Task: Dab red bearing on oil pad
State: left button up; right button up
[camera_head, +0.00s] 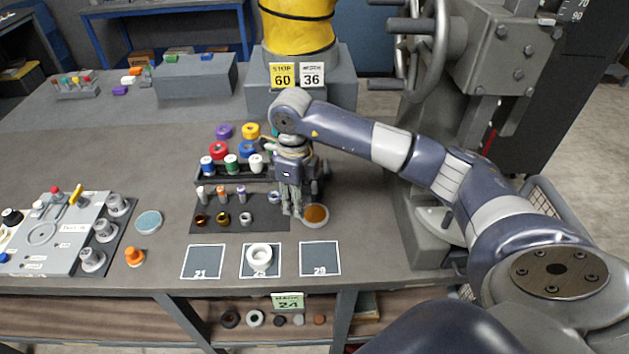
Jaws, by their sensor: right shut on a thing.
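My right gripper (291,208) points down at the right end of the dark mat, its fingers close together. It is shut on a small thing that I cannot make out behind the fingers. Just right of the fingertips is a round brown-orange pad (316,214) with a pale rim, which looks like the oil pad. I cannot tell whether the held thing touches it. A red ring (218,150) lies behind the rack of spools, left of my gripper; I cannot tell whether it is the red bearing. My left gripper is not in view.
Small rings and capped bottles stand on the dark mat (265,224). A spool rack (202,178) stands behind it. A white ring (259,255) sits on the middle of three marked squares. A pale blue pad (148,222) and a grey fixture (70,215) are left. A yellow-topped post (297,30) rises behind.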

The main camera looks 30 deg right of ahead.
aim_at(315, 218)
jog(key=d+m, duration=0.1)
jog(key=m, duration=0.2)
jog(key=d+f+m+p, duration=0.1)
jog(key=d+m, duration=0.1)
jog(key=m, duration=0.2)
jog(key=w+d+f+m+p, duration=0.1)
jog(key=d+m, duration=0.1)
jog(key=m, duration=0.1)
jog(key=shift+d+f, duration=0.1)
jog(key=shift+d, duration=0.15)
pick_arm(q)
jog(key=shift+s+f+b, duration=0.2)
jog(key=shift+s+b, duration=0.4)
jog(key=shift+b, duration=0.95)
pick_arm(e)
jog(key=shift+f, duration=2.5)
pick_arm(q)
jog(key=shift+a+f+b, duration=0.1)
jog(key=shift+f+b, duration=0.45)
pick_arm(e)
jog(key=shift+s+f, duration=0.1)
jog(key=shift+f, duration=0.6)
jog(key=shift+r, duration=0.1)
